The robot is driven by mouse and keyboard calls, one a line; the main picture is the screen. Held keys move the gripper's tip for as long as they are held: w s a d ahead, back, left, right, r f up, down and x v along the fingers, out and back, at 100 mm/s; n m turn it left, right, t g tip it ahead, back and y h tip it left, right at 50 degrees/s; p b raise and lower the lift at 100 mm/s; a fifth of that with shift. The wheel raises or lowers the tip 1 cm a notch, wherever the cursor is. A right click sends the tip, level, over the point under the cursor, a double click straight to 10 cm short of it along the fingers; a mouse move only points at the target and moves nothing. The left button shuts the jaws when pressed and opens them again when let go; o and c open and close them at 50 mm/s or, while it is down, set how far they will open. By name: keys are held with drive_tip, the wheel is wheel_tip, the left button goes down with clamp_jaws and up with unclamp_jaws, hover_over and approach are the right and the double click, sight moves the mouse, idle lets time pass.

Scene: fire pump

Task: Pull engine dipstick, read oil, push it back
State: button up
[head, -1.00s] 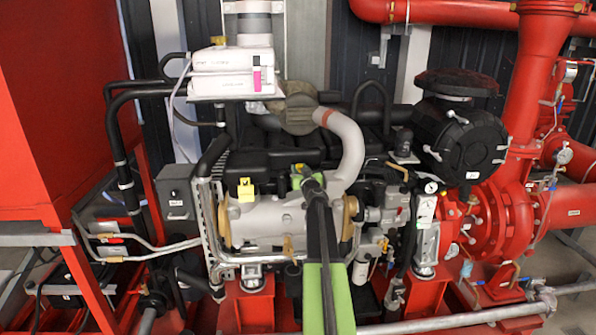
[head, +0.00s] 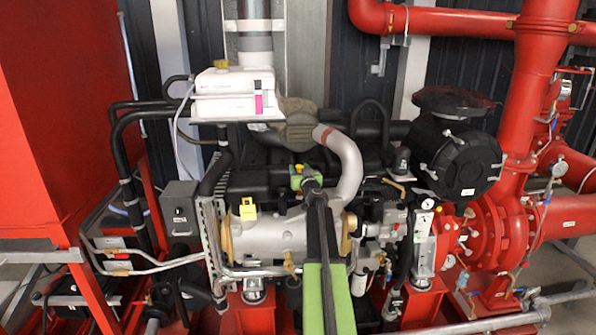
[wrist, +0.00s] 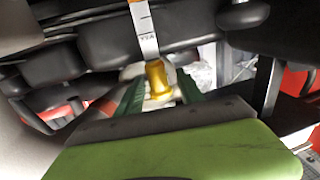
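My gripper (head: 300,178) has green fingers and reaches from below to the upper front of the engine (head: 275,235). In the wrist view the two dark green fingers stand on either side of a yellow piece (wrist: 157,78), which looks like the dipstick handle. Pale surface shows around it, and I cannot tell whether the fingers touch it. A white strip (wrist: 146,34) with black marks and an orange edge runs up from the yellow piece. The marks are too small to read surely. The dipstick's lower end and tube are hidden in the head view.
A yellow tag-like part (head: 247,208) is on the engine left of my gripper. A thick grey pipe (head: 347,160) curves close at the right. A black round housing (head: 463,155) and red piping (head: 510,180) stand further right. A white box (head: 235,92) stands above left.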

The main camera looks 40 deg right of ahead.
drive_tip(key=v, duration=1.7)
drive_tip(key=shift+s, duration=0.15)
drive_tip(key=shift+a+f, duration=0.1)
drive_tip(key=shift+a, duration=0.05)
